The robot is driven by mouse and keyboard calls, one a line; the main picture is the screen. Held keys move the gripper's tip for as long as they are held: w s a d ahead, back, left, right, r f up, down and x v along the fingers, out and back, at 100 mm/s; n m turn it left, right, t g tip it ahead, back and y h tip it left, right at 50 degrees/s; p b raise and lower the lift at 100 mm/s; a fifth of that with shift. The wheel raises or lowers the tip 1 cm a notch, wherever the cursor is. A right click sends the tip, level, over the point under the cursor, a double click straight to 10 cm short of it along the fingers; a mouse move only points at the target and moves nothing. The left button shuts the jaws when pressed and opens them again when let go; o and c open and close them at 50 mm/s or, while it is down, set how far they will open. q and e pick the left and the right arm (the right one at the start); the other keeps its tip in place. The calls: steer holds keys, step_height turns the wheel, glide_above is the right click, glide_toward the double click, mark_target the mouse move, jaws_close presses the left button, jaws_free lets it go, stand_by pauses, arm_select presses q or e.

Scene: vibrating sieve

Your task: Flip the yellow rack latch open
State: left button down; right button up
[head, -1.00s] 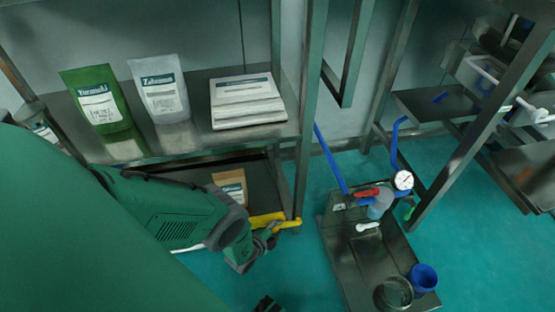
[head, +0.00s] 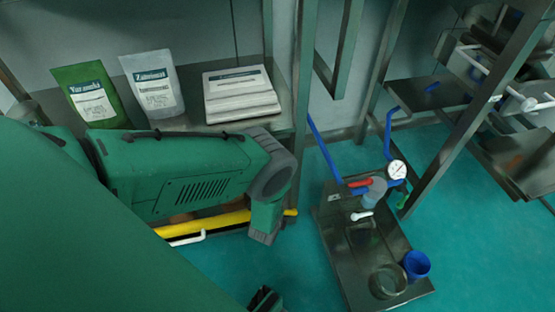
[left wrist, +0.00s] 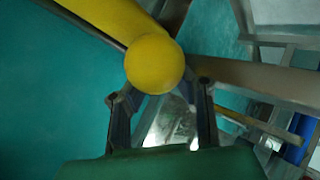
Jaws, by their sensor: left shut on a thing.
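The yellow rack latch (head: 218,222) is a long yellow bar along the front of the lower rack shelf. In the left wrist view it ends in a round yellow knob (left wrist: 153,62). My left gripper (left wrist: 160,92) has one finger on each side at this knob end and is shut on it. In the head view my green left arm and wrist hide the fingers and part of the bar. A dark tip at the bottom edge, probably my right gripper (head: 264,299), is too cut off to read.
The rack's upper shelf (head: 195,118) holds a green bag (head: 90,95), a white bag (head: 153,82) and a white boxy item (head: 240,93). A white handle (head: 188,239) lies under the yellow bar. A metal cart (head: 345,240) with a blue cup (head: 417,265) stands right. Floor between is clear.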

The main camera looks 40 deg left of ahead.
arm_select(q)
steer(key=shift+s+d+f, duration=0.1)
steer(key=shift+s, duration=0.05)
steer(key=c, duration=1.7)
jaws_free()
steer(key=v, duration=1.2)
